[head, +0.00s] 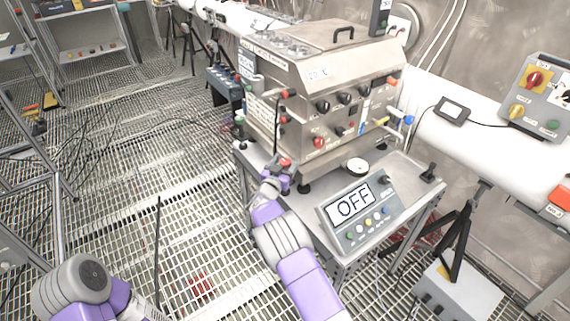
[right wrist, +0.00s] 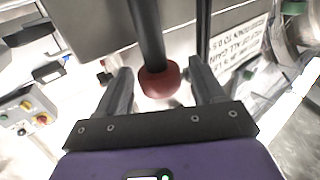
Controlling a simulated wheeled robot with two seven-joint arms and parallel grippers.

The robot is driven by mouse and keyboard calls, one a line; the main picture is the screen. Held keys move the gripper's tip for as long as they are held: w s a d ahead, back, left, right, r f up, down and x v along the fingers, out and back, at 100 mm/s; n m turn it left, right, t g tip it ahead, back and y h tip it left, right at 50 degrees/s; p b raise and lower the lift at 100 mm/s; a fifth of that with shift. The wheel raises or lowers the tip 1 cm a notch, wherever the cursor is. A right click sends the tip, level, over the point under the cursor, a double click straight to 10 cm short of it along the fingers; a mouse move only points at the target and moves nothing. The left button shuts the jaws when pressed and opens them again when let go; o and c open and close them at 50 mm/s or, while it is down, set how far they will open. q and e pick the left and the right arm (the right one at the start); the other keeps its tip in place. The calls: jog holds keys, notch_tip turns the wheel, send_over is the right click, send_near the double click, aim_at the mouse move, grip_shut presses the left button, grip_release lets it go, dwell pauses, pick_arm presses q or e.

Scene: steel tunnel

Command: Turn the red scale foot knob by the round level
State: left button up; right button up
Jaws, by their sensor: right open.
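In the head view a small red knob (head: 285,162) stands by the left rear corner of the scale (head: 409,178), at my right gripper (head: 279,172). In the right wrist view a rounded red knob (right wrist: 158,82) at the end of a dark rod lies between the two open fingers of my right gripper (right wrist: 158,88), with gaps on both sides. Whether the fingers reach level with it, I cannot tell. The round level (head: 357,166) is a pale disc on the scale's top.
A steel machine (head: 318,95) with several knobs stands close behind my right gripper. The grey switch box (head: 540,95) is mounted at the right. Black tripod legs (head: 458,235) stand right of the scale. Open grating floor (head: 120,165) lies to the left.

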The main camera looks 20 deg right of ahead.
jog(key=shift+w, duration=0.15)
jog(key=shift+c, duration=0.5)
jog(key=c, duration=0.8)
jog(key=shift+d+f+n+t+y+b, duration=0.15)
jog(key=shift+n+t+y+b, duration=0.65)
jog(key=shift+y+b, duration=0.4)
jog(key=shift+c, duration=0.2)
jog(key=n+y+b, duration=0.2)
jog(key=y+b, duration=0.1)
jog(key=n+t+y+b, duration=0.1)
jog(key=n+y+b, duration=0.1)
jog(key=y+b, duration=0.1)
jog(key=shift+t, duration=0.3)
jog(key=shift+n+y+b, duration=1)
jog(key=shift+y+b, duration=0.25)
jog(key=shift+y, duration=0.35)
jog(key=shift+r, duration=0.2)
jog(key=o, duration=0.9)
